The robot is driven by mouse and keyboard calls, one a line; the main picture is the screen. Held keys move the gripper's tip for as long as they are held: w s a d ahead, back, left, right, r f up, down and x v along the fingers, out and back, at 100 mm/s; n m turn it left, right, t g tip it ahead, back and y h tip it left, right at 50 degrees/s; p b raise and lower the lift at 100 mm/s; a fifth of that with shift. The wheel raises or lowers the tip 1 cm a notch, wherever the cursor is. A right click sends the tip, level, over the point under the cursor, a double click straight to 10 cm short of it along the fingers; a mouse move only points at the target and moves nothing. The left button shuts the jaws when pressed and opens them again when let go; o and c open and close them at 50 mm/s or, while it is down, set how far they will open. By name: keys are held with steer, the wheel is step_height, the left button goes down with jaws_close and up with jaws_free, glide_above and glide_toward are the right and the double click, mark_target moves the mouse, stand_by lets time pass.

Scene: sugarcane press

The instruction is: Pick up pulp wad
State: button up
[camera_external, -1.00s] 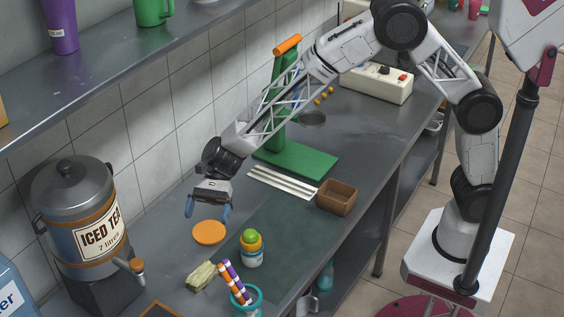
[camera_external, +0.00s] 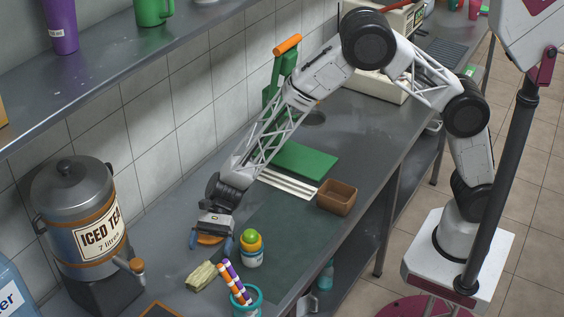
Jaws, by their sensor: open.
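The pulp wad appears to be the pale yellow-green, ragged fibrous lump (camera_external: 201,277) lying on the grey counter, left of the cup of striped straws. My gripper (camera_external: 210,246), with blue fingertips, is open and points down just behind the lump, apart from it.
A teal cup with striped straws (camera_external: 246,297) and a jar with yellow and green top (camera_external: 251,250) stand close on the right. The iced tea urn (camera_external: 85,225) stands left. A brown box (camera_external: 337,198), white strips (camera_external: 288,185) and the green press (camera_external: 305,160) are farther back.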

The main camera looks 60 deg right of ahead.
mark_target(204, 272)
steer(key=shift+x, duration=0.9)
steer(key=shift+x, duration=2.6)
steer(key=shift+s+r, duration=0.1)
steer(key=shift+r, duration=0.1)
steer(key=c, duration=1.3)
